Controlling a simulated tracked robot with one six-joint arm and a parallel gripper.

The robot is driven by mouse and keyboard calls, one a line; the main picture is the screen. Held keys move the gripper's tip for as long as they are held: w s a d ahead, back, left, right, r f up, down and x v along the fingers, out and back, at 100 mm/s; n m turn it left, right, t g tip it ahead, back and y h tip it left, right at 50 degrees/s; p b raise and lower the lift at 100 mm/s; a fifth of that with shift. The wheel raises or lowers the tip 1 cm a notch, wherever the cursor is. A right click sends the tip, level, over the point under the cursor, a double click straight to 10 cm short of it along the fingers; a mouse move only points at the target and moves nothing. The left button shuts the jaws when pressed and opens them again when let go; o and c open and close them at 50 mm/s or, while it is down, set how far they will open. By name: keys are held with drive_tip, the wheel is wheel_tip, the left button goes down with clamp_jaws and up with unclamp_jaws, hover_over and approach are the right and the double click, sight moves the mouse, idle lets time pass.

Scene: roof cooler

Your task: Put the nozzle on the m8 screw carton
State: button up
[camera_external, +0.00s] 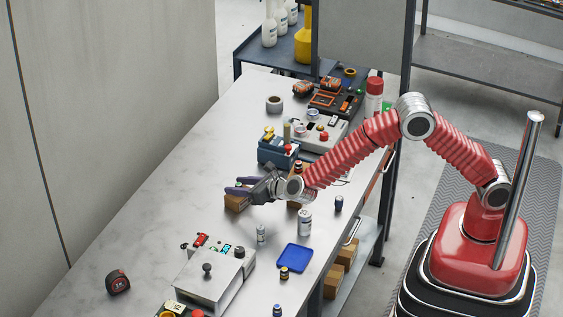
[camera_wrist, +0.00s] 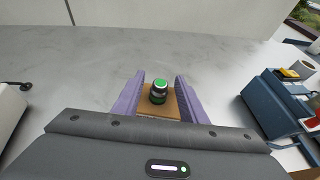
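A small dark round piece with a green top (camera_wrist: 158,92), which I take to be the nozzle, stands upright on a brown carton (camera_wrist: 176,107) in the wrist view. I cannot read a label on the carton, so I cannot confirm that it is the m8 screw one. The same carton (camera_external: 235,203) shows in the external view under my gripper (camera_external: 240,187). My gripper's purple fingers (camera_wrist: 158,98) are apart, one on each side of the piece, with visible gaps to it.
A blue toolbox (camera_external: 278,152) stands just behind the gripper. The left side of the white table (camera_external: 165,190) is largely clear.

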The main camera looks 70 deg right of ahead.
drive_tip(key=v, duration=1.2)
idle(0.6)
drive_tip(key=s+d+r+m+h, duration=0.1)
drive_tip(key=d+r+m, duration=0.1)
drive_tip(key=d, duration=0.1)
drive_tip(key=s+d+r+m+g, duration=0.1)
drive_tip(key=d+r+m, duration=0.1)
drive_tip(key=d+m, duration=0.1)
drive_tip(key=s+d+r+m+h, duration=0.1)
drive_tip(key=d+r+m, duration=0.1)
drive_tip(key=d, duration=0.3)
drive_tip(key=shift+s+d+r+g+h, duration=0.3)
drive_tip(key=shift+s+r, duration=0.1)
drive_tip(key=shift+r, duration=0.1)
drive_tip(key=s+d+r+m+g, duration=0.2)
drive_tip(key=s+d+m+g, duration=0.1)
drive_tip(key=s+d+m, duration=0.7)
drive_tip(key=s+d+r+m+g, duration=0.25)
drive_tip(key=s+d+m, duration=0.5)
drive_tip(key=s, duration=0.55)
drive_tip(key=s+a+f+m+y, duration=0.1)
drive_tip(key=s+a+m+y, duration=0.3)
drive_tip(key=s+m, duration=0.5)
drive_tip(key=s+y, duration=0.1)
drive_tip(key=s, duration=0.2)
drive_tip(key=shift+s+a, duration=0.2)
